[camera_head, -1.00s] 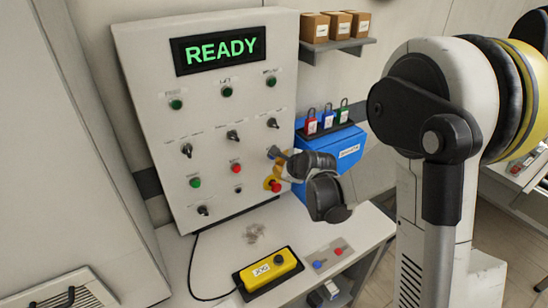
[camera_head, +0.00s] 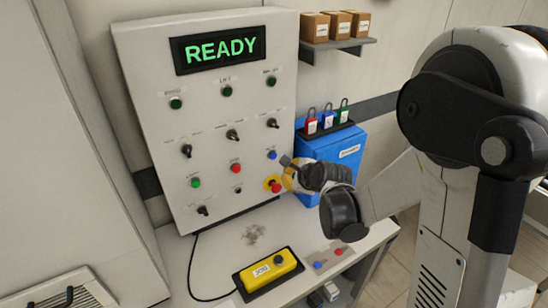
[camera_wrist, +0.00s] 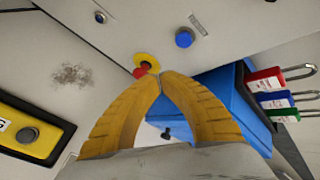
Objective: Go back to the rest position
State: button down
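My gripper (camera_wrist: 162,76) shows in the wrist view as two yellow fingers with their tips together and nothing visible between them. In the head view my gripper (camera_head: 287,172) is in front of the lower right of the control panel (camera_head: 140,60), close to the red emergency stop (camera_head: 276,187) on its yellow ring. The wrist view shows the red emergency stop (camera_wrist: 143,68) just beyond the fingertips, partly hidden. A blue button (camera_head: 271,155) sits above it on the panel. The panel's display (camera_head: 222,49) reads READY in green.
A blue box (camera_head: 345,150) with red, blue and green padlocks (camera_head: 327,119) stands right of the panel. A yellow JOG pendant (camera_head: 268,270) lies on the white bench (camera_head: 215,265). A shelf (camera_head: 335,45) holds cardboard boxes. The bench between panel and pendant is mostly clear.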

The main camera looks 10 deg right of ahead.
jog(key=s+r+n+g+h, duration=0.1)
jog(key=s+r+n, duration=0.3)
jog(key=s+n, duration=0.7)
jog(key=s+r+n+g, duration=0.2)
jog(key=s+r+n, duration=0.3)
jog(key=s+n, duration=0.6)
jog(key=s, duration=0.5)
jog(key=shift+s+a+h, duration=0.25)
jog(key=shift+s+h, duration=0.15)
jog(key=shift+r, duration=0.1)
